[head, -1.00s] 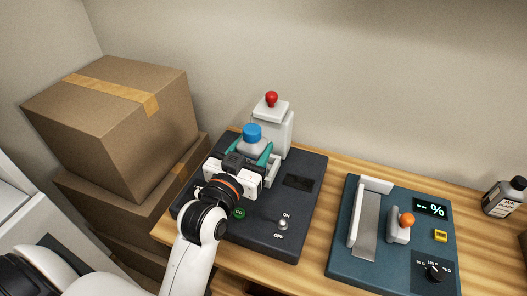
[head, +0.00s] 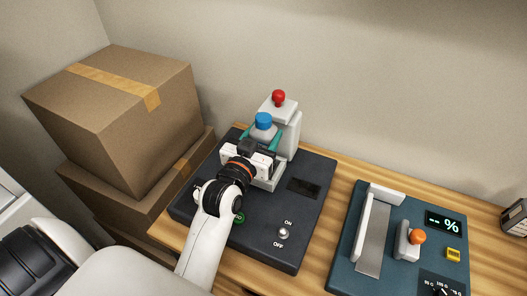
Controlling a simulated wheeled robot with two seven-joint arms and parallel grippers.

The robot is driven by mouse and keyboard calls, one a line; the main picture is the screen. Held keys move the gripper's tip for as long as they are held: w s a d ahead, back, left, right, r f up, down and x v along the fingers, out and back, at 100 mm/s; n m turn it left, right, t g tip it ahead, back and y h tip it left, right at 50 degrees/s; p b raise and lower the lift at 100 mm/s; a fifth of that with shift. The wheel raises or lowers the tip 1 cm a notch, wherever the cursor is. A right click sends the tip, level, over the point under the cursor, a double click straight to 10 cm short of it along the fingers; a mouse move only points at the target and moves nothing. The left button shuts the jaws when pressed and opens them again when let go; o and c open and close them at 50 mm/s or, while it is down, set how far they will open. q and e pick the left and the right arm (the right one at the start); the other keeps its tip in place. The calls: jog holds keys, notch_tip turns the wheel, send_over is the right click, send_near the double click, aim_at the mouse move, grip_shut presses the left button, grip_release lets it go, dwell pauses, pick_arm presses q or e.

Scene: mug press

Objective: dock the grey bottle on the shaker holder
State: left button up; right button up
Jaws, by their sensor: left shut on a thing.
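The grey bottle (head: 262,133) with its blue cap is upright between the teal fingers of my left gripper (head: 258,140), which is shut on it. Only its cap and upper part show; the gripper hides its lower body. The shaker holder (head: 272,175) is the light grey cradle on a dark base, below and around the bottle's spot in the head view. The gripper hides much of it, so I cannot tell whether the bottle's bottom touches it. My right gripper is not in view.
A light grey post with a red knob (head: 278,97) stands right behind the bottle. The dark base (head: 265,225) carries a switch (head: 284,233). A teal device (head: 345,270) stands to the right. Cardboard boxes (head: 125,125) are stacked at left.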

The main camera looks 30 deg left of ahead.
pick_arm(q)
jog(key=shift+f, duration=0.65)
notch_tip(320, 180, down, 4)
jog(key=shift+r, duration=0.15)
jog(key=o, duration=1.3)
